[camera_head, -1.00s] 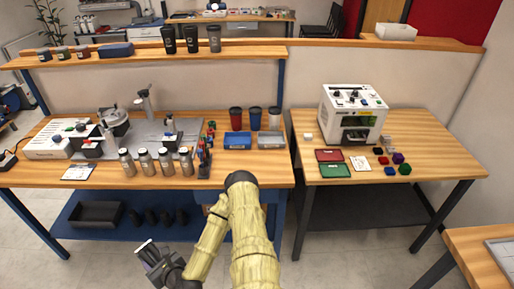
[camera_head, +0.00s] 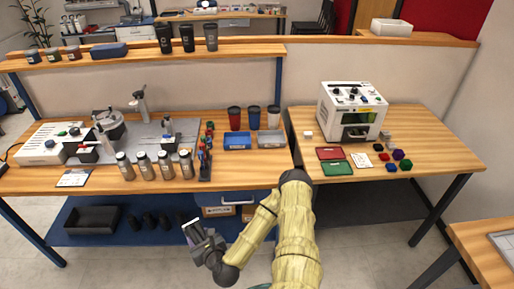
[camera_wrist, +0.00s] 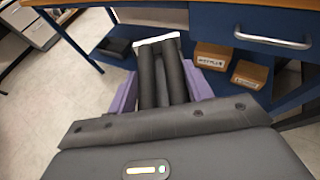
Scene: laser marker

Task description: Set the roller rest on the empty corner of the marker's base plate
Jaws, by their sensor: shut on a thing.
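My gripper (camera_head: 201,236) is in front of the left workbench, low, below the bench top in the head view. It is shut on the roller rest (camera_head: 191,227), which shows in the wrist view as dark parallel rollers (camera_wrist: 162,75) with a pale end piece, between purple fingers. The marker's grey base plate (camera_head: 148,136) lies on the left workbench, well away from my gripper. A column with a marking head (camera_head: 140,102) stands at its back. A round device (camera_head: 108,122) and small dark fixtures (camera_head: 168,142) stand on it; a bare patch shows toward the right.
Several steel bottles (camera_head: 144,167) and a pen rack (camera_head: 206,160) line the bench front. Blue (camera_head: 237,142) and grey trays lie to the right. The shelf below holds a black bin (camera_head: 92,218). A drawer handle (camera_wrist: 272,40) and cardboard boxes (camera_wrist: 213,57) are ahead of my gripper.

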